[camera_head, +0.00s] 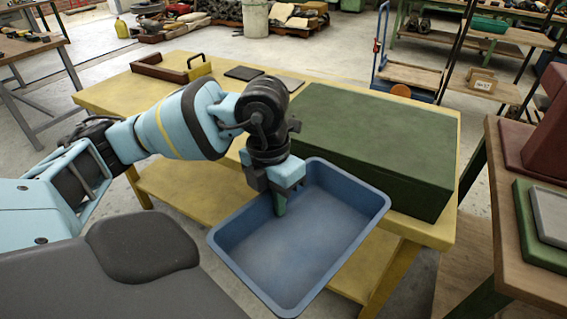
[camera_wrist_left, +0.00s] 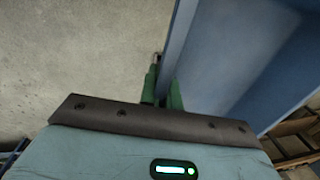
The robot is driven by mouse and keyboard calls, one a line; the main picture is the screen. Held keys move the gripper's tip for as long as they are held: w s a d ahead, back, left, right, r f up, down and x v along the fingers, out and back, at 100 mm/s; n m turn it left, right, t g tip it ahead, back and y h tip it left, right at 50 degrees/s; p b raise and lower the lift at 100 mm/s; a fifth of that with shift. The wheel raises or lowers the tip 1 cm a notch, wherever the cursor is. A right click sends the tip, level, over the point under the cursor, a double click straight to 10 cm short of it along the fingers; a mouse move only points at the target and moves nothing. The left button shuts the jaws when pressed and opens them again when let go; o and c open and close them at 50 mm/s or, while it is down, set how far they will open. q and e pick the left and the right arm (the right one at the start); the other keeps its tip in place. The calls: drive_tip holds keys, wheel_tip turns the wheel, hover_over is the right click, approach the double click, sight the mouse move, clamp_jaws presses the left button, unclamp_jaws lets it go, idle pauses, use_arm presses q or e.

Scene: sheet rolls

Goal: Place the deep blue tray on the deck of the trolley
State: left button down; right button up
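The deep blue tray (camera_head: 300,240) is open and empty, in front of the yellow table's near edge in the head view. It also fills the right of the left wrist view (camera_wrist_left: 235,50). My left gripper (camera_head: 280,200) is at the tray's far left wall, with one green finger inside the tray. In the wrist view its fingers (camera_wrist_left: 163,90) are close together on either side of the wall, shut on it. The trolley (camera_head: 380,45) stands on the floor beyond the table, with a blue handle and a wooden deck (camera_head: 411,74). My right gripper is out of view.
A wooden bench (camera_head: 535,265) stands at right. A shelf rack is right of the trolley. Open floor lies behind the table.

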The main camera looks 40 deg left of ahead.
sight(340, 243)
use_arm(q)
drive_tip(key=d+m, duration=0.2)
drive_tip(key=w+d+m, duration=0.1)
drive_tip(key=d+m, duration=0.2)
drive_tip(key=w+d+m, duration=0.1)
drive_tip(key=d+m, duration=0.1)
drive_tip(key=m, duration=0.1)
drive_tip(key=shift+d+f+g, duration=0.15)
drive_tip(key=shift+f+g, duration=0.05)
drive_tip(key=shift+g, duration=0.2)
drive_tip(key=d+m, duration=0.2)
drive_tip(key=m, duration=0.1)
drive_tip(key=d+m+y, duration=0.1)
drive_tip(key=d+m, duration=0.2)
drive_tip(key=m, duration=0.1)
drive_tip(key=shift+w+d, duration=0.15)
drive_tip(key=shift+d, duration=0.2)
drive_tip(key=w+d+m+y, duration=0.1)
drive_tip(key=d+m, duration=0.7)
drive_tip(key=m, duration=1.2)
drive_tip(key=shift+w+d+f+m+t, duration=0.25)
drive_tip(key=shift+d+m+t, duration=0.1)
drive_tip(key=shift+m+t, duration=0.05)
drive_tip(key=shift+y, duration=0.3)
